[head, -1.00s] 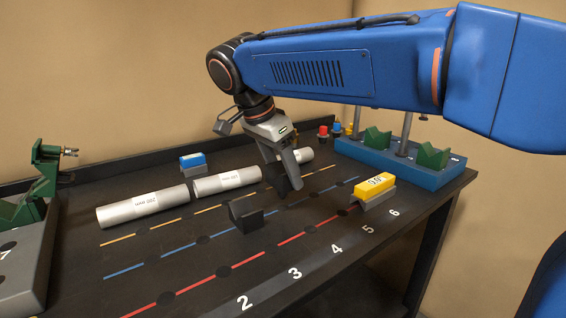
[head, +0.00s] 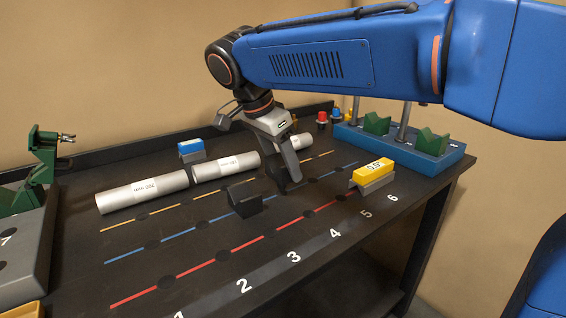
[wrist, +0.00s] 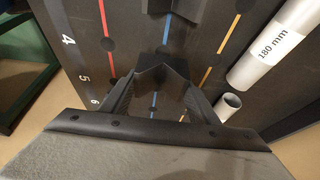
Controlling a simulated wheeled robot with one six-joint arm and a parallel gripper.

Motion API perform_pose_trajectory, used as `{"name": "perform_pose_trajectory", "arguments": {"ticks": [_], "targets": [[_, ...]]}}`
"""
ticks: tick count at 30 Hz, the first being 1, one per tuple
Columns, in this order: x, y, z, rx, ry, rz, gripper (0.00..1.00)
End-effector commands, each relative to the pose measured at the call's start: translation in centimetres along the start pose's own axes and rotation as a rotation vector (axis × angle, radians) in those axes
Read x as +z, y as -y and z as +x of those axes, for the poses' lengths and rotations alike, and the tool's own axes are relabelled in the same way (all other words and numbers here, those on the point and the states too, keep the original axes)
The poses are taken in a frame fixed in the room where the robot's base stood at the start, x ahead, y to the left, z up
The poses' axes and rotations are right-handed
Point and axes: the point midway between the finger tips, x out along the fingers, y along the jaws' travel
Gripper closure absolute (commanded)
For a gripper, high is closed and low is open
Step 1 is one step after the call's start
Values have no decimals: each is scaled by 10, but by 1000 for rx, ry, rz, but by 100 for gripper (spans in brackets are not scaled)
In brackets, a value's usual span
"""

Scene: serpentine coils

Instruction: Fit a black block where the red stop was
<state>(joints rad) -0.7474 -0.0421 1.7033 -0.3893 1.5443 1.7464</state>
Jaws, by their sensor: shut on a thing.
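My gripper (head: 288,178) is shut on a black block (wrist: 160,78) with a V-shaped top, which shows between the fingers in the wrist view. In the head view this block is mostly lost against the dark fingers. It is low over the blue line (head: 333,172); whether it touches the table is unclear. A second black block (head: 243,198) stands on the blue line to the left of my gripper, and it also shows at the top of the wrist view (wrist: 165,10). I cannot make out a red stop on the table.
Grey tubes (head: 142,193) lie behind the blue line. A blue-topped block (head: 191,150) stands behind them. A yellow-topped block (head: 374,172) stands on the red line near 5. A blue rack (head: 440,158) with green V-blocks is at the right. The red line's left part is clear.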

Motion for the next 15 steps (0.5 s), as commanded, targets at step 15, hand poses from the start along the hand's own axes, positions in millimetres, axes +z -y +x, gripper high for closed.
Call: {"name": "perform_pose_trajectory", "arguments": {"ticks": [15], "targets": [[4,0,9,0,0,0,89]]}}
